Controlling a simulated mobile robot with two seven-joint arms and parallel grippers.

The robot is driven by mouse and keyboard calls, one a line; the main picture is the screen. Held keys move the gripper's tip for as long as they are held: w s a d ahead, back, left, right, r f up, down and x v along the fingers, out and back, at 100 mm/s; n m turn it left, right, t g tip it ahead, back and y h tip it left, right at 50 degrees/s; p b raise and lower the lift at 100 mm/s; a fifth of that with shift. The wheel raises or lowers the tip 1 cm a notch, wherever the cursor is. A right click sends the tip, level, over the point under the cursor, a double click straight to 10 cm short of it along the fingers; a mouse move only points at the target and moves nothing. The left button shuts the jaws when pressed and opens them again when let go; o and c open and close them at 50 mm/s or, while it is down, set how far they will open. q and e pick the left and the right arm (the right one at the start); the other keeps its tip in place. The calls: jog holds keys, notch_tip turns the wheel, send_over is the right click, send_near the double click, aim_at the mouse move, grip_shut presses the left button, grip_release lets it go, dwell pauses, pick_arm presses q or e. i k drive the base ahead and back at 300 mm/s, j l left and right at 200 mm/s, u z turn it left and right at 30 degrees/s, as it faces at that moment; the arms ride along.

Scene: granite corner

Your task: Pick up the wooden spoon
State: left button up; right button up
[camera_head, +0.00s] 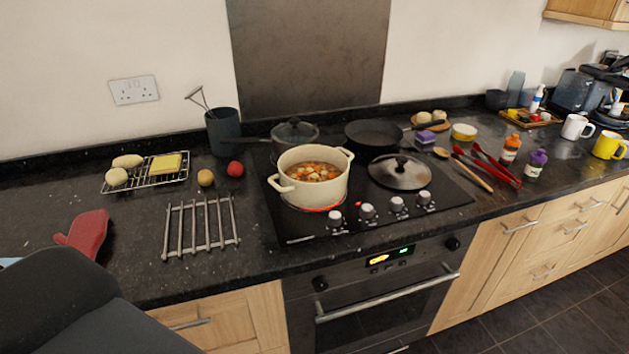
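The wooden spoon (474,175) lies on the dark counter at the right edge of the hob. Its bowl points to the back left and its handle slants toward the front right. Red tongs (505,173) lie just right of it, close along the handle; I cannot tell if they touch. A dark part of my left arm fills the lower left corner, far from the spoon. Neither of my grippers shows.
A cream pot of soup (297,195) stands on a glowing burner. A pan lid (400,172) lies left of the spoon, a black frying pan (372,134) behind. An orange-capped bottle (510,150) and a purple-capped bottle (535,165) stand right of the tongs. The front counter edge is clear there.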

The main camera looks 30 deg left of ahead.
aim_at(442, 152)
jog(key=u, duration=0.5)
jog(key=i+l+u, duration=0.15)
jog(key=l+u, duration=0.5)
jog(key=l, duration=0.25)
jog(key=i+l+u, duration=0.1)
jog(key=l+u, duration=0.15)
jog(key=l, duration=0.65)
jog(key=l+u, duration=0.1)
jog(key=l, duration=1.75)
jog(key=i, duration=0.25)
